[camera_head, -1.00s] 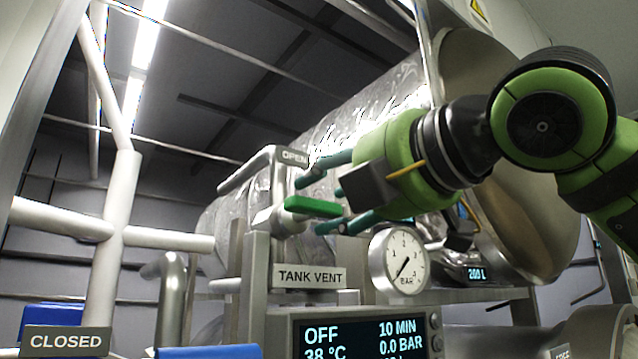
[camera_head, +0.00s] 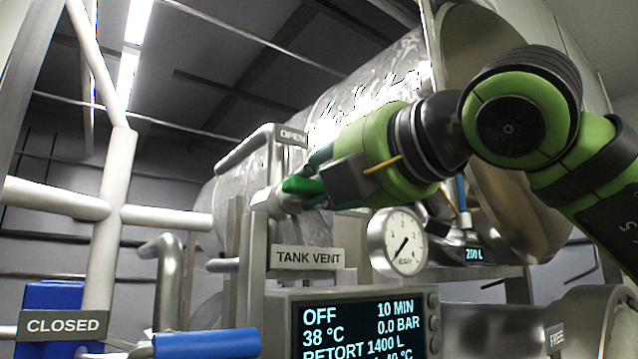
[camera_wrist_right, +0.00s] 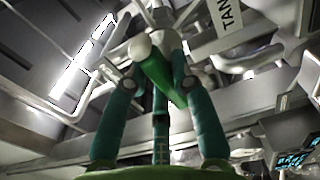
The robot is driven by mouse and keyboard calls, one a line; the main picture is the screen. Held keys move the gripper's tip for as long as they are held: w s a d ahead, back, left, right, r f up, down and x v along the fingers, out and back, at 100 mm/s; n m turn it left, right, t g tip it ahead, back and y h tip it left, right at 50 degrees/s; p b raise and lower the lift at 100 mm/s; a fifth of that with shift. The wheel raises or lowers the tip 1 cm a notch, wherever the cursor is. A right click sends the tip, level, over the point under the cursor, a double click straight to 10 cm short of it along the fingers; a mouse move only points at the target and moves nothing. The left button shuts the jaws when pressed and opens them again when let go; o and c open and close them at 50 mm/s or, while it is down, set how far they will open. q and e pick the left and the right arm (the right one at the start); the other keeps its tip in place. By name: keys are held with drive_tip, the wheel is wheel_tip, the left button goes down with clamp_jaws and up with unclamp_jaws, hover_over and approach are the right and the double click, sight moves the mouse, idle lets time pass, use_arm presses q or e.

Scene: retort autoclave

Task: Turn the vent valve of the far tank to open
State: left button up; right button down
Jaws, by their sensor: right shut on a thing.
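The tank vent valve has a green lever handle (camera_head: 300,187) on a pale metal body, above the TANK VENT plate (camera_head: 308,258). In the right wrist view the handle (camera_wrist_right: 165,75) lies between the fingers and points back toward the palm. My left gripper does not show.
A round pressure gauge (camera_head: 403,245) stands just below my right wrist. A control display (camera_head: 360,325) is below the valve. Pale pipes (camera_head: 115,210), a CLOSED plate (camera_head: 63,325) and a blue handle (camera_head: 207,343) are at the left. The large tank (camera_head: 365,95) lies behind.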

drive_tip(key=shift+a+f+n+b, duration=0.1)
drive_tip(key=shift+f+n+b, duration=0.05)
drive_tip(key=shift+n+b, duration=0.9)
drive_tip(key=shift+n, duration=1.05)
drive_tip(key=n+b, duration=0.1)
drive_tip(key=n, duration=0.1)
drive_tip(key=shift+n, duration=0.3)
drive_tip(key=n, duration=0.2)
drive_tip(key=shift+s+n+b, duration=0.1)
drive_tip(key=shift+n+b, duration=0.25)
drive_tip(key=shift+n, duration=0.05)
drive_tip(key=n, duration=0.4)
drive_tip(key=shift+a, duration=0.1)
drive_tip(key=shift+n, duration=2.1)
drive_tip(key=c, duration=1)
unclamp_jaws()
drive_tip(key=shift+c, duration=0.2)
drive_tip(key=shift+f, duration=0.1)
